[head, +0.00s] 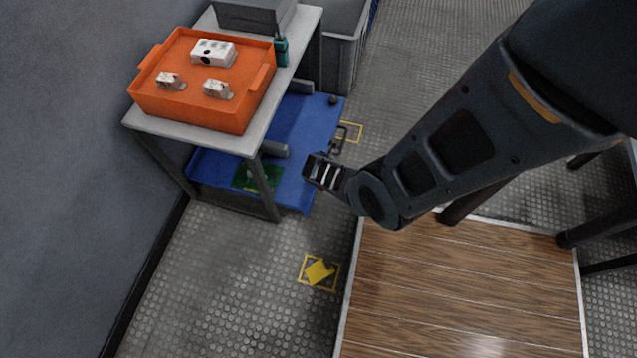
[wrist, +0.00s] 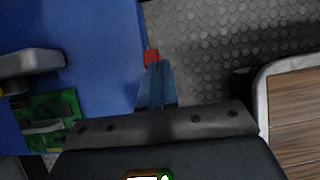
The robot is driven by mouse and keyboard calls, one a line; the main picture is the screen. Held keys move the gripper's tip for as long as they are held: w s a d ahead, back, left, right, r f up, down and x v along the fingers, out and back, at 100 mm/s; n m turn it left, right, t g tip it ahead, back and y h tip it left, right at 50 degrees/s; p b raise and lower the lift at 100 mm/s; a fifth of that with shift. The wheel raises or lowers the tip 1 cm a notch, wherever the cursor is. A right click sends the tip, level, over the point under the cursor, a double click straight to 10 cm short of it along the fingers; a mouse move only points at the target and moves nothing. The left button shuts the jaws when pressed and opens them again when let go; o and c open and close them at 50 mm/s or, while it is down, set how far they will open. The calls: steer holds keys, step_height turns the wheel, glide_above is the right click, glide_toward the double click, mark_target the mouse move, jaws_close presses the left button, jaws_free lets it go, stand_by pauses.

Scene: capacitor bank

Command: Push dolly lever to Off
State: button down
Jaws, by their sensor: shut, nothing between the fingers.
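The blue dolly deck (head: 300,135) lies low under a grey table; it fills the left of the wrist view (wrist: 95,50). A small red piece (wrist: 151,57), which looks like the lever's end, shows at the deck's right edge just beyond my fingertips. I cannot tell whether they touch it, and most of the lever is hidden. My gripper (head: 322,172) is shut and empty at the deck's right edge; its fingers also show in the wrist view (wrist: 155,84). No Off marking is readable.
An orange crate (head: 190,112) with several white parts stands on the grey table (head: 135,120). A green circuit board (head: 257,178) lies on the deck. A wooden platform (head: 460,290) is at the lower right.

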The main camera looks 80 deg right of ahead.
steer(key=shift+d+f, duration=0.1)
steer(key=shift+d, duration=0.6)
steer(key=p+v, duration=0.9)
steer(key=v, duration=0.4)
stand_by(0.6)
